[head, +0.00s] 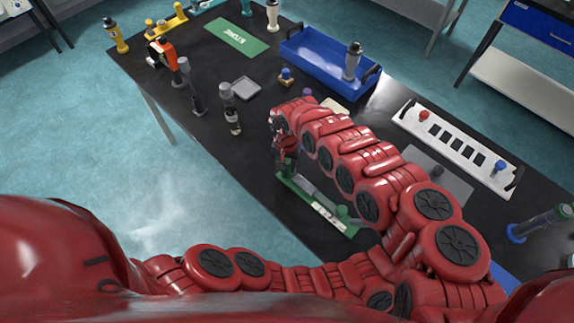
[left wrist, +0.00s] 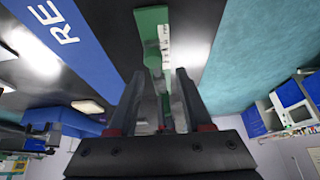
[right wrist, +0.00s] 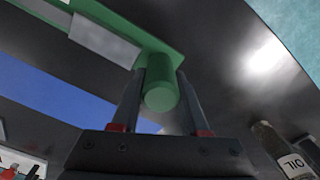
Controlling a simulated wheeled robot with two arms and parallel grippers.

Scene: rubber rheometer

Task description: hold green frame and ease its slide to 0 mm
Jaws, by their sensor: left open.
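The green frame (head: 312,207) lies on the black table at the centre of the head view, with a grey bar (head: 325,199) along it and a green knob (head: 342,211) near its right end. My right gripper (right wrist: 160,78) has its fingers against both sides of a green post (right wrist: 160,96) on the frame and looks shut on it. In the left wrist view the frame (left wrist: 150,22) runs away beyond my left gripper (left wrist: 159,75). That gripper is open, its fingers spread either side of the frame's line. In the head view my arms hide the left gripper.
A blue mat (left wrist: 62,38) shows in the left wrist view.

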